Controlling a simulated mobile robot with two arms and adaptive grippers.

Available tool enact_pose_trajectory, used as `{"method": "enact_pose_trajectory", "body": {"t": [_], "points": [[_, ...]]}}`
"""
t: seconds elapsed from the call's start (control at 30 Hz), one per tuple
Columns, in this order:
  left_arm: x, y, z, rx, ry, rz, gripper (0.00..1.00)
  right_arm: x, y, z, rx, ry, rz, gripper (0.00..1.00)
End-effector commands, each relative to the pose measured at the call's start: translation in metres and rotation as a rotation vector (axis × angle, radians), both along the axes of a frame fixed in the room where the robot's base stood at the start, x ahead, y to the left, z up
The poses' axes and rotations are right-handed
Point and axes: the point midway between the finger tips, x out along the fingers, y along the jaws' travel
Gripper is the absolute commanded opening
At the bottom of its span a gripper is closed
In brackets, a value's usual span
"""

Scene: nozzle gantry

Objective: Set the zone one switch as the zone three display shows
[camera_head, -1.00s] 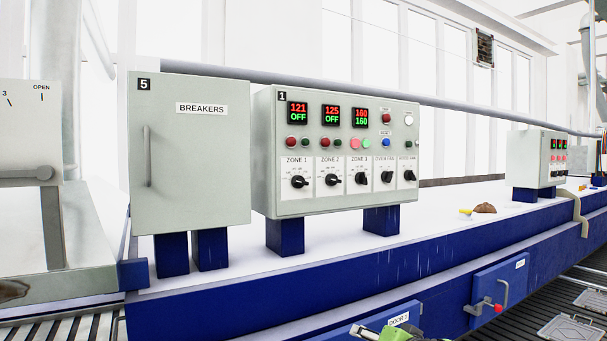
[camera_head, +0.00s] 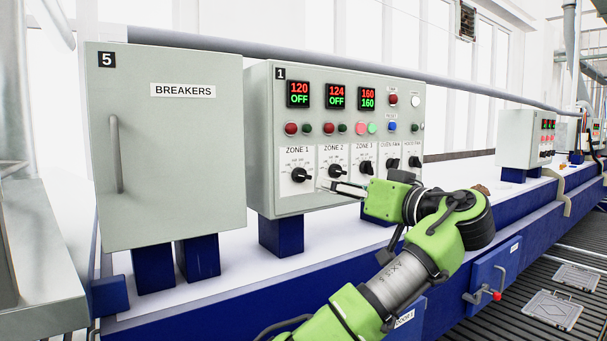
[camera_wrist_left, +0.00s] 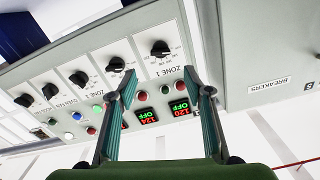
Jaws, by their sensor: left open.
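The zone one switch (camera_head: 299,175) is a black rotary knob at the lower left of control panel 1 (camera_head: 270,207); it also shows in the left wrist view (camera_wrist_left: 159,48). The zone three display (camera_head: 367,98) reads 160 in red over 160 in green. The zone one display (camera_head: 298,94) reads 120 over OFF. My left gripper (camera_head: 335,188) is in front of the panel, right of and slightly below the zone one switch. In the left wrist view its fingers (camera_wrist_left: 168,86) are apart and empty, with the switch beyond their tips. My right gripper is not in view.
The zone two knob (camera_head: 337,170) and zone three knob (camera_head: 365,167) sit beside the zone one switch. A breakers cabinet (camera_head: 180,150) stands close on the left. Indicator lamps (camera_head: 291,128) run above the knobs. The panel stands on a blue-edged ledge.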

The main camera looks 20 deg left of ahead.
Motion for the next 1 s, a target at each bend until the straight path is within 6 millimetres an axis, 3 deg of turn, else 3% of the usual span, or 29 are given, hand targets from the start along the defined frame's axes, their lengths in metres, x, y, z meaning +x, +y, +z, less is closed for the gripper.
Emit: {"method": "enact_pose_trajectory", "body": {"t": [0.1, 0.23, 0.37, 0.5, 0.67, 1.0], "points": [[0.015, 0.022, 0.006, 0.002, 0.003, 0.007, 0.46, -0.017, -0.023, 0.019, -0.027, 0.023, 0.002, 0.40], [0.033, 0.045, 0.006, 0.002, 0.005, 0.008, 0.46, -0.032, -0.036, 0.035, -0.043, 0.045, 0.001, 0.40], [0.049, 0.066, 0.006, 0.003, 0.006, 0.007, 0.46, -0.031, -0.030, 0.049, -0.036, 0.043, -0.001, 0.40], [0.063, 0.082, 0.004, 0.002, 0.005, 0.005, 0.46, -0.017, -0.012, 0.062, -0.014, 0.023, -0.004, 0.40], [0.071, 0.092, 0.001, 0.001, 0.004, 0.002, 0.46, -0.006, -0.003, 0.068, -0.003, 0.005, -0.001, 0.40], [0.073, 0.095, -0.001, 0.000, 0.003, 0.001, 0.46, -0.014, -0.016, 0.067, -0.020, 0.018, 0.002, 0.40]]}}
